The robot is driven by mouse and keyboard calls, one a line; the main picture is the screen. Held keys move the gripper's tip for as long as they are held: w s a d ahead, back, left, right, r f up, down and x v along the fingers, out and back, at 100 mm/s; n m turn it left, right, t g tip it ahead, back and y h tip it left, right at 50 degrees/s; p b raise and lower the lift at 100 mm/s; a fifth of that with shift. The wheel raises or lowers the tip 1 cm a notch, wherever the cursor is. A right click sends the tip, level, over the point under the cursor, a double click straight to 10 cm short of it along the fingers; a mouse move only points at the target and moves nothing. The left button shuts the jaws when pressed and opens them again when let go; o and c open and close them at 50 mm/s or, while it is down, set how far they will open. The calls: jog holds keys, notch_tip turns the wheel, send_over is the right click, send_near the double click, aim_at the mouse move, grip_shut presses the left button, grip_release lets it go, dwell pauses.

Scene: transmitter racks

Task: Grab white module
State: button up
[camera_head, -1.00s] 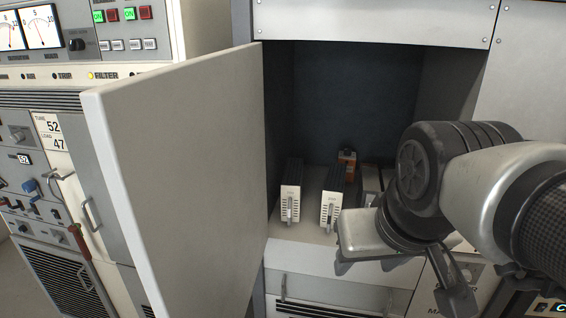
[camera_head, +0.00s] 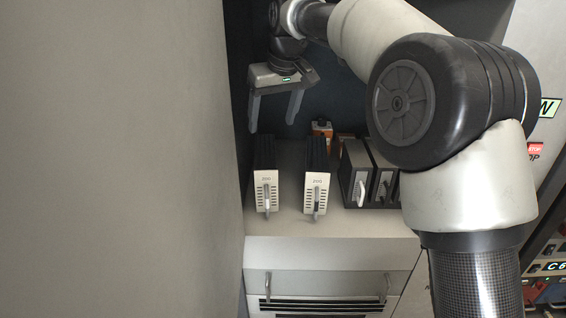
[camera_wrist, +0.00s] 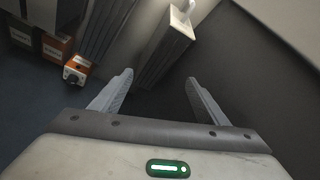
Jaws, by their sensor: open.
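Two white-fronted modules with dark finned bodies stand upright on the cabinet shelf in the head view: a left white module (camera_head: 266,191) and a right white module (camera_head: 317,193), each with a front handle. My gripper (camera_head: 272,126) is open and empty, fingers pointing down, above and behind the left white module. In the wrist view, my gripper (camera_wrist: 159,77) shows its fingers spread apart, with a module (camera_wrist: 165,48) with a pale handle just beyond them, apparently the left white one. Contact between fingers and module is not visible.
Dark modules with pale handles (camera_head: 357,187) stand right of the white ones, partly behind my arm. A large open door panel (camera_head: 120,160) closes off the left side. The shelf front (camera_head: 300,224) is clear.

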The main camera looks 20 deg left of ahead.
send_over(265, 151)
jog(key=s+d, duration=0.2)
notch_tip(265, 151, down, 6)
jog(key=shift+a+f, duration=0.15)
jog(key=shift+f, duration=0.1)
jog(key=p+x, duration=0.1)
jog(key=x, duration=0.4)
jog(key=shift+w+r, duration=0.1)
jog(key=shift+w, duration=0.1)
jog(key=shift+f, duration=0.25)
grip_shut()
jog(key=shift+a+r, duration=0.1)
jog(key=shift+r, duration=0.05)
